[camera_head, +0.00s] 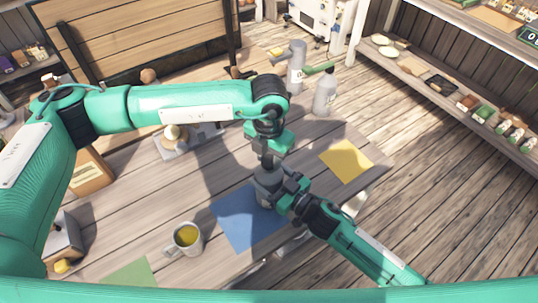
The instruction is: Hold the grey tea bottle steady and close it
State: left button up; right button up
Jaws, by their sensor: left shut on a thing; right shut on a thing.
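The grey tea bottle (264,198) stands upright on the blue mat (233,222), its body partly hidden by my grippers. My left gripper (268,165) comes down from above and is shut at the bottle's top. The cap is hidden there, so I cannot tell how it sits on the neck. My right gripper (281,194) reaches in from the lower right and is shut on the bottle's side.
A mug of yellow liquid (187,238) stands left of the blue mat. A yellow mat (346,160) and a green mat (130,273) lie on the table. Two grey bottles, one near (325,93) and one farther (296,68), stand at the back. Shelves (455,92) line the right.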

pick_arm(q)
jog(key=m, duration=2.7)
jog(key=shift+m, duration=0.4)
jog(key=m, duration=0.6)
jog(key=shift+f, duration=0.1)
jog(key=m, duration=0.4)
jog(key=shift+m, duration=0.3)
jog(key=m, duration=0.5)
